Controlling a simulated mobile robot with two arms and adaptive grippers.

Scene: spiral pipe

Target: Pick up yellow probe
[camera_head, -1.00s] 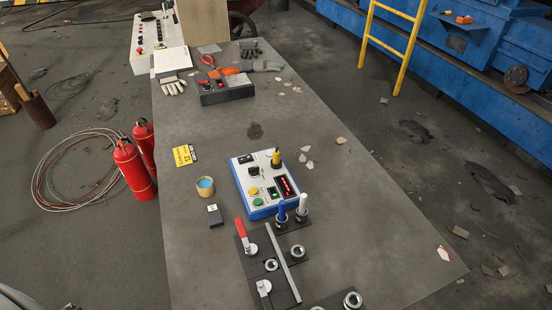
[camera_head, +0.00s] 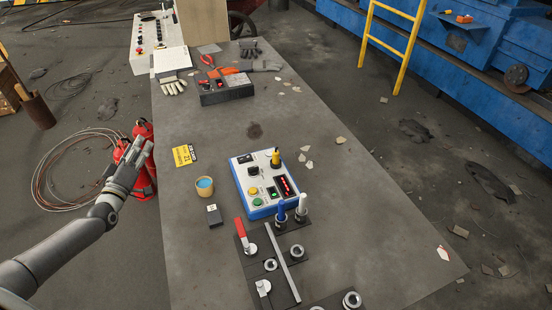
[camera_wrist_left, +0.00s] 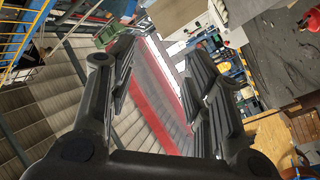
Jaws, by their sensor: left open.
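The yellow probe (camera_head: 275,157) stands upright at the far right corner of a white and blue control box (camera_head: 239,186) on the grey table. My left gripper (camera_head: 142,147) is left of the table, in front of the red fire extinguishers and well apart from the probe. In the left wrist view my left gripper's fingers (camera_wrist_left: 160,85) are spread with nothing between them. The probe cannot be made out in that view. My right gripper is not in view.
Red fire extinguishers (camera_head: 146,188) stand beside the left edge. The table's right side is mostly clear.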

